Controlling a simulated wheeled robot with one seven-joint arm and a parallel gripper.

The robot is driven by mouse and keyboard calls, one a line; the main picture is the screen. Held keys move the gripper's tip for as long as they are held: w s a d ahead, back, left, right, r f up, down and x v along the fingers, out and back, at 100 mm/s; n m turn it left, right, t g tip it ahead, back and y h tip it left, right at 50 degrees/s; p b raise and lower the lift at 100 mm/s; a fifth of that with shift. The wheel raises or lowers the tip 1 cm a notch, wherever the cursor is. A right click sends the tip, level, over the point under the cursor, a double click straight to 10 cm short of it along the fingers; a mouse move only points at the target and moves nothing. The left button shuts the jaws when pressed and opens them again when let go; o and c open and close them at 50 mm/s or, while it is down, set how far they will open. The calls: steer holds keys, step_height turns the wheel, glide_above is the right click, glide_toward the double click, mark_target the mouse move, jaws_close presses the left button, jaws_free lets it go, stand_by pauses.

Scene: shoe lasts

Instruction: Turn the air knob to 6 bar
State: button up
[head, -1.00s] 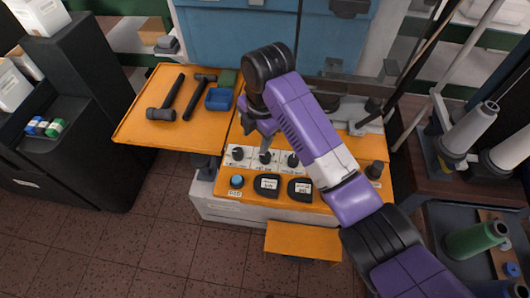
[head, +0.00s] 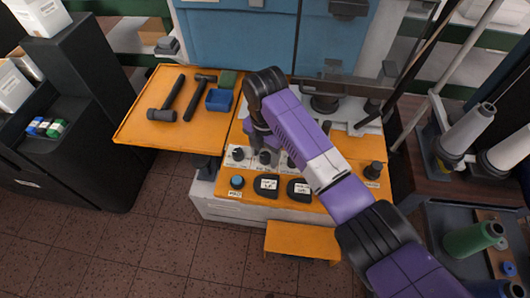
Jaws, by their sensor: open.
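Three black knobs stand in a row on pale label plates on the orange panel (head: 215,186): a left knob (head: 238,153), a middle knob (head: 264,157) and a right knob (head: 291,162), partly covered by my arm. The labels are too small to read, so I cannot tell which one is the air knob. My gripper (head: 265,147) points down at the middle knob, its fingers partly hidden by my wrist. It is open; I cannot tell if the fingers touch the knob. Two dark displays, a left one (head: 267,186) and a right one (head: 300,189), sit in front with unreadable text.
A blue button (head: 237,182) is left of the displays. Two hammers (head: 166,105) and a blue bin (head: 219,99) rest on the orange side shelf (head: 140,128). A dark knob-like post (head: 374,170) stands at the panel's right. Poles and thread cones (head: 467,130) are further right.

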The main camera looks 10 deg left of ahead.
jaws_close()
